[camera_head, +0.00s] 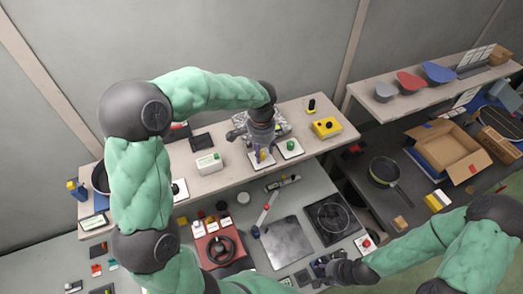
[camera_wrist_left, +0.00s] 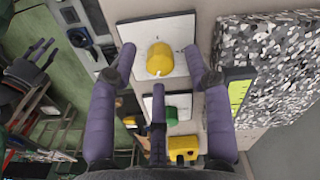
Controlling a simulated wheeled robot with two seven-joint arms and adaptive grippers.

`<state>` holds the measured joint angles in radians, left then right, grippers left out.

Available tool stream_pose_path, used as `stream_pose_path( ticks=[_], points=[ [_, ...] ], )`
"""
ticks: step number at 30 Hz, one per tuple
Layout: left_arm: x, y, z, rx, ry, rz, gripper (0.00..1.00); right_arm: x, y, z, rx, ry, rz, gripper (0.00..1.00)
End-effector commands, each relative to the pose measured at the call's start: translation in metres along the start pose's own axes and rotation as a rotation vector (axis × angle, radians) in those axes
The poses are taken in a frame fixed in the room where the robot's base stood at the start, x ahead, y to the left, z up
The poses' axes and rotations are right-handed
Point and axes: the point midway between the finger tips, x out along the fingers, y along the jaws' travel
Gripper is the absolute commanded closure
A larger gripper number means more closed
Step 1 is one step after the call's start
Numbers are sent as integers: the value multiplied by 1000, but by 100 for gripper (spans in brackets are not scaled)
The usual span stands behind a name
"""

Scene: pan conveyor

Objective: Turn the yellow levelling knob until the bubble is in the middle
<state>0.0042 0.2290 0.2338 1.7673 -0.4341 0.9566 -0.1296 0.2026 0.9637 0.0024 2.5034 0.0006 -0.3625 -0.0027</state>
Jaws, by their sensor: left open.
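The yellow knob (camera_wrist_left: 159,60) sits on a white plate (camera_wrist_left: 178,27) in the left wrist view. My left gripper (camera_wrist_left: 160,66) is open, with its purple fingers spread around the knob; I cannot tell whether they touch it. In the head view my left gripper (camera_head: 262,157) is over the same plate (camera_head: 254,165) on the raised shelf and largely hides the knob. A yellow-green strip (camera_wrist_left: 238,93), perhaps the level vial, shows right of the fingers; no bubble can be made out. My right gripper (camera_head: 322,268) is low over the lower worktop, its fingers too small to read.
A green knob (camera_head: 290,145) on its own plate and a yellow box (camera_head: 327,127) stand to the right on the shelf. A speckled grey block (camera_wrist_left: 270,70) is close beside the fingers. A white box (camera_head: 208,164) stands to the left. A pan (camera_head: 384,172) lies further right.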

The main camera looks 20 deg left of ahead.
Motion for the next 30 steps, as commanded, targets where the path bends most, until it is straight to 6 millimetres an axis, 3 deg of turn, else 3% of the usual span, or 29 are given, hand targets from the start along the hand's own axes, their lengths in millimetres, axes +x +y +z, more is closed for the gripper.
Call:
stream_pose_path(
  ticks=[12, 18, 25, 30],
  points=[
    [9, 0, 0, 0, 0, 1, 50, -1, 0, 0, 0, 0, 0, 60],
    [9, 0, 0, 0, 0, 1, 100, -1, 0, 0, 0, 0, 0, 60],
    [10, 0, 0, -27, 1, 0, 100, 2, 1, 0, 0, 0, 0, 60],
    [11, 0, 0, -157, 1, 0, 100, 11, 4, 0, 0, 0, 0, 60]
  ],
)
